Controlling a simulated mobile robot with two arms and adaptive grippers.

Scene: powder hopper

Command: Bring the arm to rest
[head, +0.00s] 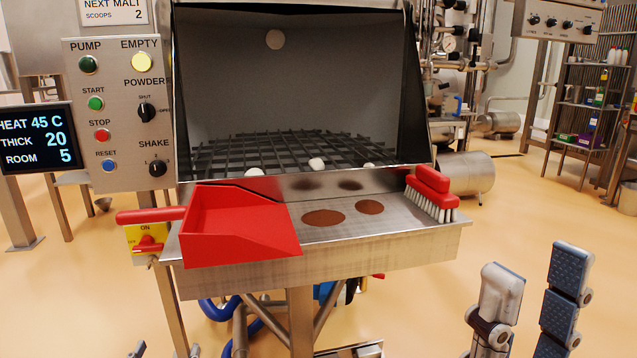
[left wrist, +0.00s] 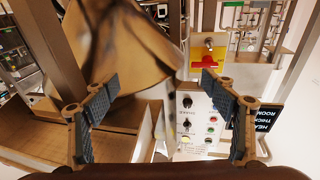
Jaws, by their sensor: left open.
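My left gripper (head: 167,350) shows only as two fingertips at the bottom left edge of the head view, in front of and below the hopper. In the left wrist view its two dark-padded fingers (left wrist: 158,84) stand wide apart with nothing between them. My right gripper (head: 535,265) is at the lower right of the head view, its fingers pointing up and apart, with nothing between them. It is in front of the hopper's right side, clear of the shelf. Most of both arms is out of view.
The hopper's steel shelf (head: 375,240) holds a red dustpan (head: 240,225), two brown powder patches and a red brush (head: 432,193). White lumps lie on the grid (head: 280,150) behind. The control panel (head: 120,110) and yellow switch box (head: 147,238) are at left.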

